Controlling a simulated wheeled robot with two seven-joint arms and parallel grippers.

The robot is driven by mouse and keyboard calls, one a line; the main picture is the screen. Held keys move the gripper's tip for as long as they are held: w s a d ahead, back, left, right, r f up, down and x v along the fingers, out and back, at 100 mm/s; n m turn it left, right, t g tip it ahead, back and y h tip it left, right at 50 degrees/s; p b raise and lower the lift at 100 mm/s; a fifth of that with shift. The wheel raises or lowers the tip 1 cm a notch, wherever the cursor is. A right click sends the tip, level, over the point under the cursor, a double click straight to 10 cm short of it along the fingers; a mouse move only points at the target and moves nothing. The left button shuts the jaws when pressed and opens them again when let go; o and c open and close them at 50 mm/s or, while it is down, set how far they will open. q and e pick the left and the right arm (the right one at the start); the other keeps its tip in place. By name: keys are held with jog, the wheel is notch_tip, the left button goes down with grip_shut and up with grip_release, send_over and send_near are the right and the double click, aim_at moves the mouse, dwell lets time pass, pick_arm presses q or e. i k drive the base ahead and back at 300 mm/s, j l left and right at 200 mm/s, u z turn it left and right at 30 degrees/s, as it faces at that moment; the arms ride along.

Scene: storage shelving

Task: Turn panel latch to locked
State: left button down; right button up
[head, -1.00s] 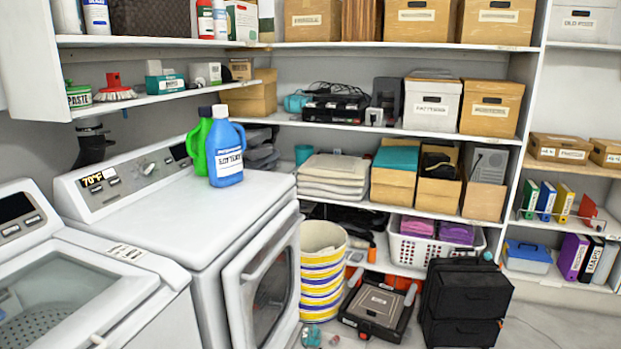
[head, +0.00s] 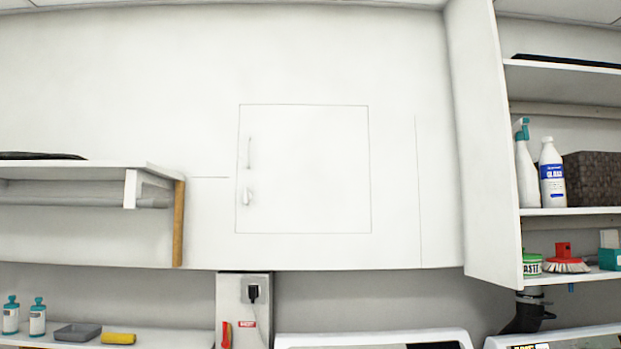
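A square white panel (head: 310,170) is set flush in the white wall, outlined by a thin dark seam and closed. Near its left edge is a slim vertical handle (head: 249,153). Just below the handle is a small white latch (head: 248,196). The latch is too small and pale to tell its turn position for sure. Neither of my grippers is in the head view.
An open white cabinet side (head: 480,150) juts out right of the panel, beside shelves with bottles. A white shelf (head: 80,170) with a wooden end post is at left. Below are an outlet box (head: 244,300) and a washer top (head: 375,340). Space before the panel looks clear.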

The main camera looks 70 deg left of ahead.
aim_at(247, 196)
jog(key=u, duration=2.2)
